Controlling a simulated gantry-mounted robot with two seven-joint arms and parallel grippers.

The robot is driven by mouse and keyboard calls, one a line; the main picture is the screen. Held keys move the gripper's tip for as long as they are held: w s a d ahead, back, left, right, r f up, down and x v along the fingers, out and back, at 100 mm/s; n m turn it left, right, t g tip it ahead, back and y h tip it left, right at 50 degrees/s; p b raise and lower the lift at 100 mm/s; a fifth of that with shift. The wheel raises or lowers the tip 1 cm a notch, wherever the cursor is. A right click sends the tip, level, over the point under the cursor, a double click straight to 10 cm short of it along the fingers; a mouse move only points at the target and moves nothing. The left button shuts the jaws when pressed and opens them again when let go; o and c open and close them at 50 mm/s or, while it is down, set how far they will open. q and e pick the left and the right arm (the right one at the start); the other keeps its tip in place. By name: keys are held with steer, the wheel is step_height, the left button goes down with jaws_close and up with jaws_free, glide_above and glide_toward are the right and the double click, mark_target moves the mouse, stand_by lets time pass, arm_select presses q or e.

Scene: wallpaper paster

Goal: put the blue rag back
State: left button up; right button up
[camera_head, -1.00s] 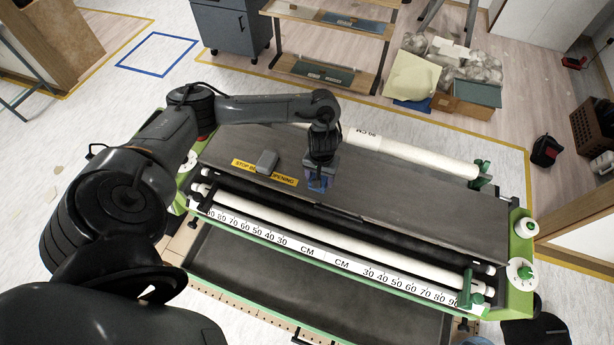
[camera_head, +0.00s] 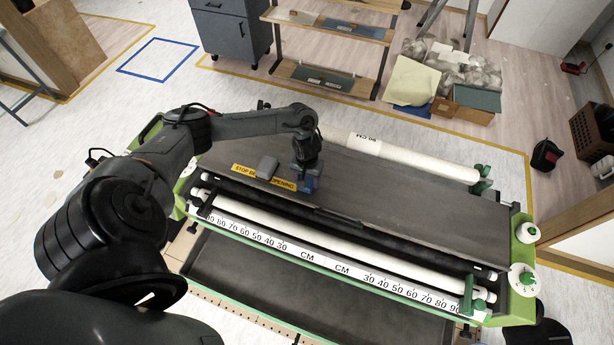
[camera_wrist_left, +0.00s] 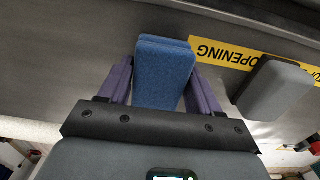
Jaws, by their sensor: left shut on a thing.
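The blue rag (camera_wrist_left: 163,75) is a folded, textured blue block between the fingers of my left gripper (camera_wrist_left: 162,85) in the left wrist view. My left gripper (camera_head: 307,184) is shut on it, above or at the dark grey top of the pasting machine (camera_head: 400,193). In the head view the rag (camera_head: 309,182) shows as a small blue patch under the gripper. I cannot tell whether it touches the surface. The yellow warning label (camera_head: 264,177) lies just left of it. My right gripper is not in view.
A grey block (camera_head: 267,166) sits on the machine's top by the label, close to my left gripper. A white roll (camera_head: 400,156) lies along the back edge. Behind stand a shelf (camera_head: 330,80) and a blue-grey cabinet (camera_head: 232,35). The right part of the top is clear.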

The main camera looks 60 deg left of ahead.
arm_select(q)
steer(key=shift+f, duration=0.3)
steer(key=o, duration=1.1)
